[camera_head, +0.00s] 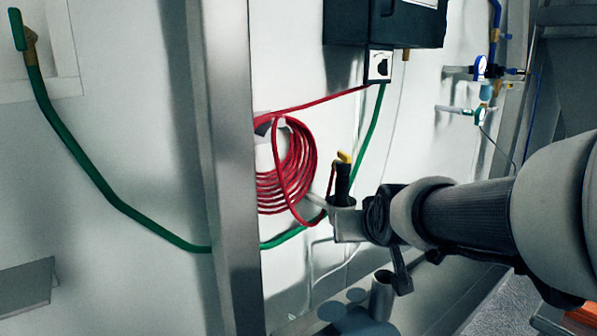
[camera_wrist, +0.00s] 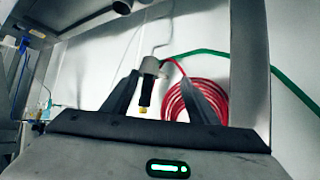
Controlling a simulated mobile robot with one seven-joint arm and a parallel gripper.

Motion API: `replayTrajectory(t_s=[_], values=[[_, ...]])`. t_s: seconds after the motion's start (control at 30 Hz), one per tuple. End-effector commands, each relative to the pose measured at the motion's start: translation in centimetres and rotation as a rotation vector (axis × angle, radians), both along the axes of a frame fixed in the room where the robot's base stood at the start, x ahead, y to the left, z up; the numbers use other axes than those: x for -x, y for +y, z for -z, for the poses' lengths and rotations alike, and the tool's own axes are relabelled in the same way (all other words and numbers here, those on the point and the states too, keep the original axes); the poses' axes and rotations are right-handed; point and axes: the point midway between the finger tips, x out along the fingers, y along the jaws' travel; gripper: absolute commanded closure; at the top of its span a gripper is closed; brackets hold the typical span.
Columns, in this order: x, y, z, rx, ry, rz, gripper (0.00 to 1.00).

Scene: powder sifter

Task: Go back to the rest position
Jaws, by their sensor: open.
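My gripper (camera_head: 382,235) is at the end of my arm, which reaches in from the right in the head view. In the wrist view its two fingers (camera_wrist: 162,72) are spread wide, with nothing held between them. A black handle with a yellow end (camera_head: 342,178) stands in a grey cup-like holder (camera_head: 341,218) just left of my gripper. In the wrist view, which looks upside down, the black handle (camera_wrist: 145,95) shows beyond and between the fingers. I cannot tell the exact gap between fingers and holder.
A coiled red hose (camera_head: 300,170) hangs on the white wall behind the holder. A green hose (camera_head: 110,195) runs along the wall. A metal post (camera_head: 222,150) stands left of the coil. A dark box (camera_head: 385,22) is above. Pipes with valves (camera_head: 482,70) are at upper right.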

Motion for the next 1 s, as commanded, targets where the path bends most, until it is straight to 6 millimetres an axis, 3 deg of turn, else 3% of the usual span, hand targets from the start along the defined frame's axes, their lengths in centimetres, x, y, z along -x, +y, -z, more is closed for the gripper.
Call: replayTrajectory(t_s=[0.03, 0.2, 0.5, 0.57, 0.87, 1.0], values=[[2.9, -0.2, -0.2, 0.002, 0.048, 0.002, 0.47], [11.1, -0.9, 0.9, 0.002, 0.218, 0.015, 0.47], [22.2, -2.0, 3.1, -0.003, 0.435, 0.044, 0.47], [22.1, -2.0, 0.7, -0.002, 0.442, 0.044, 0.47], [22.0, -1.9, -6.3, -0.002, 0.441, 0.044, 0.47], [22.0, -1.9, -10.8, -0.002, 0.441, 0.044, 0.47]])
